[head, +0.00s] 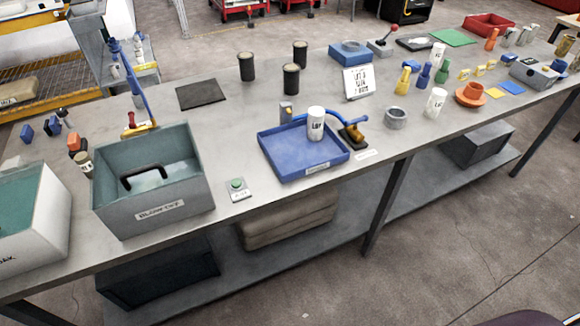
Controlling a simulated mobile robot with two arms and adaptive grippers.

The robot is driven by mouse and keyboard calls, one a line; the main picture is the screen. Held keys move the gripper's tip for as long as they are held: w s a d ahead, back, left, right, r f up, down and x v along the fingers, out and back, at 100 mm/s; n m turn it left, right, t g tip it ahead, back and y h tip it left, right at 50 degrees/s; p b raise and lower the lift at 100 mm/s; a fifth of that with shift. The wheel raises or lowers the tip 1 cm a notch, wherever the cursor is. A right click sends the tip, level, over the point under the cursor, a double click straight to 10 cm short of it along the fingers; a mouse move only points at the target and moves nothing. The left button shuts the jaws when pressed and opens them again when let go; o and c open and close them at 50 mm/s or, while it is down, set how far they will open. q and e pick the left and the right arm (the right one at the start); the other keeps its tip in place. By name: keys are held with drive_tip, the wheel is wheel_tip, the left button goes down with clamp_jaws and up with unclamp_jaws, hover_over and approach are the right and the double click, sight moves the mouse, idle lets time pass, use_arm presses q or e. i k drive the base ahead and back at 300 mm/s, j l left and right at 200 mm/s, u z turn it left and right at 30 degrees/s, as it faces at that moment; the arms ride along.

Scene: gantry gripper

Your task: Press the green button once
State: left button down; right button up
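The green button (237,184) is a small round button on a light plate with a small label. It sits near the front edge of the grey workbench, between a grey bin on its left and a blue tray on its right. Nothing covers it. Whether it is pressed in is too small to tell. Neither of my grippers shows in the head view.
The grey bin (152,213) with a black handle inside stands left of the button. The blue tray (285,171) holds a white labelled cup (316,124). A black mat (201,94) lies behind. The bench (225,130) is clear behind the button.

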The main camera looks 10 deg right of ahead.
sight(236, 183)
drive_tip(key=i+l, duration=0.1)
drive_tip(key=l, duration=1.65)
